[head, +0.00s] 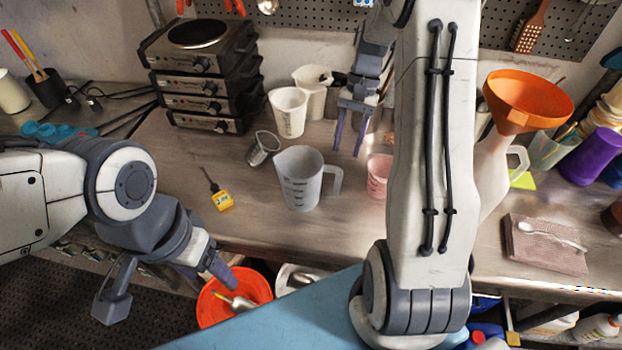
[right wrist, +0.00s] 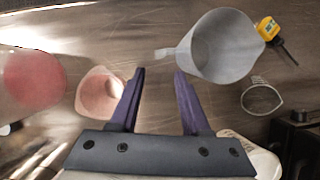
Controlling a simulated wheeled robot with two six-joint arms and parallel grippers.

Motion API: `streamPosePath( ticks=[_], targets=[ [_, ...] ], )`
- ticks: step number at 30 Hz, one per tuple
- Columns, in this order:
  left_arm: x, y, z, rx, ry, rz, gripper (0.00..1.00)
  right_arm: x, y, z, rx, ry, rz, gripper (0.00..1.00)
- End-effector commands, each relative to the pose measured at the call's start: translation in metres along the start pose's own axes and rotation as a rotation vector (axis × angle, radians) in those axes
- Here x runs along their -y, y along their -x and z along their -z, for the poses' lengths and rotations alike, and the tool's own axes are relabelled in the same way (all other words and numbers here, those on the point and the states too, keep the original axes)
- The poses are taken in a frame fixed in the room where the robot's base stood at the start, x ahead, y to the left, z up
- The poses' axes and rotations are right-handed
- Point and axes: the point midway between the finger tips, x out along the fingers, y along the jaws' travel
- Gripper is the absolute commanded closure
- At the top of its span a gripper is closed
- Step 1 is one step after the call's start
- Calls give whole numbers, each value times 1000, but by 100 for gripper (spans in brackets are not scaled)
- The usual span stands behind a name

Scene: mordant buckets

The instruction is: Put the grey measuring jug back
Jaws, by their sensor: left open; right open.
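The grey measuring jug (head: 298,182) stands upright on the bench in the middle of the head view, its handle to the right. In the right wrist view the jug (right wrist: 228,50) is ahead and right of the fingers, its handle (right wrist: 166,54) just beyond the fingertips. My right gripper (head: 348,150) is open and empty, fingers pointing down behind and right of the jug. It also shows in the right wrist view (right wrist: 159,73). My left gripper (head: 224,277) is low at the left, over the orange bucket (head: 207,304); its finger gap is hard to see.
A pink cup (head: 378,178) stands right of the jug, partly behind my right arm. A small metal cup (head: 263,148), white jug (head: 289,112) and yellow-tagged tool (head: 222,200) are nearby. Stacked hotplates (head: 203,100) stand back left. The bench in front of the jug is clear.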

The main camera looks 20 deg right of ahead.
Motion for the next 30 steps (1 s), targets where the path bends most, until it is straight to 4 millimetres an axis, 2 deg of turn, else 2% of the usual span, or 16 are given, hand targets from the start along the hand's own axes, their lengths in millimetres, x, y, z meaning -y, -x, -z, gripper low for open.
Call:
streamPosePath(
  ticks=[2, 5, 8, 10, 12, 15, 18, 21, 24, 30],
  targets=[
    [0, 0, 0, 0, 0, 0, 31, 5, 1, -5, -5, 20, -6, 53],
    [0, 0, 0, 0, 0, 0, 31, 26, 3, -31, -32, 114, -33, 53],
    [0, 0, 0, 0, 0, 0, 31, 57, 2, -82, -82, 300, -80, 53],
    [0, 0, 0, 0, 0, 0, 31, 75, -4, -129, -122, 467, -117, 53],
    [0, 0, 0, 0, 0, 0, 31, 84, -12, -177, -162, 642, -147, 53],
    [0, 0, 0, 0, 0, 0, 31, 81, -26, -237, -213, 887, -181, 53],
    [0, 0, 0, 0, 0, 0, 31, 68, -41, -282, -249, 1099, -200, 53],
    [0, 0, 0, 0, 0, 0, 31, 53, -53, -309, -274, 1257, -208, 53],
    [0, 0, 0, 0, 0, 0, 31, 42, -60, -323, -287, 1352, -211, 53],
    [0, 0, 0, 0, 0, 0, 31, 37, -64, -330, -292, 1398, -212, 53]
  ],
)
